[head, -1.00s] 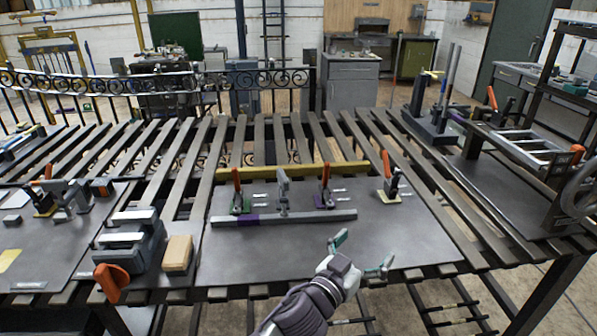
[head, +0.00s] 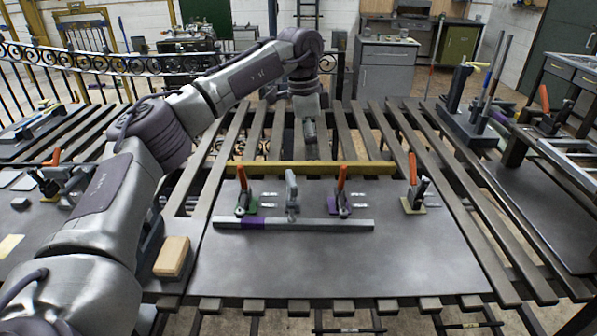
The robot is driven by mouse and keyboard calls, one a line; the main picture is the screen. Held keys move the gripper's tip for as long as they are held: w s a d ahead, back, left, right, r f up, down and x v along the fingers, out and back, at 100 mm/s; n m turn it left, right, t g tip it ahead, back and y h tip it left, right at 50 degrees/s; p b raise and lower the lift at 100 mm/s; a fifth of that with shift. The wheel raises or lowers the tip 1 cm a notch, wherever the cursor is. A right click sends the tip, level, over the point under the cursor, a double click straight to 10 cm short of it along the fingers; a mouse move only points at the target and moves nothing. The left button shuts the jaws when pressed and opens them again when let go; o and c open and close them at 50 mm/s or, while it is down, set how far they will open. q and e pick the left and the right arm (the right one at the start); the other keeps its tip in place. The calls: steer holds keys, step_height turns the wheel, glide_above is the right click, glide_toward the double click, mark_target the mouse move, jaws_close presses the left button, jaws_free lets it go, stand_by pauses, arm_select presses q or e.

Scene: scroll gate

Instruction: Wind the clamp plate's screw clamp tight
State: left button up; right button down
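The dark grey clamp plate (head: 330,265) lies on the slatted bench. A grey bar (head: 310,224) with a purple section lies across it. A grey upright piece (head: 291,195), possibly the screw clamp, stands at the bar's middle; its screw is too small to make out. Red-handled clamps stand on a green pad (head: 243,198), a purple pad (head: 341,198) and an olive pad (head: 414,198). My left arm reaches in from the left and bends down beyond the plate. Its end (head: 310,130) hangs behind the yellow bar, apart from the clamps; no fingers can be made out. My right gripper is not in view.
A yellow bar (head: 297,168) runs along the plate's back edge. A wooden block (head: 172,256) sits left of the plate, partly beside my arm. A rack with upright rods (head: 472,128) stands at the back right. The plate's front half is clear.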

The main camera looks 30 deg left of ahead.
arm_select(q)
step_height(320, 180, up, 3)
steer(key=n+y, duration=0.1)
steer(key=n, duration=0.1)
glide_above(291, 177)
steer(key=shift+g, duration=0.3)
step_height(291, 177, down, 14)
steer(key=p, duration=0.2)
steer(key=shift+r+p, duration=0.1)
steer(key=shift+p, duration=0.2)
steer(key=c, duration=1)
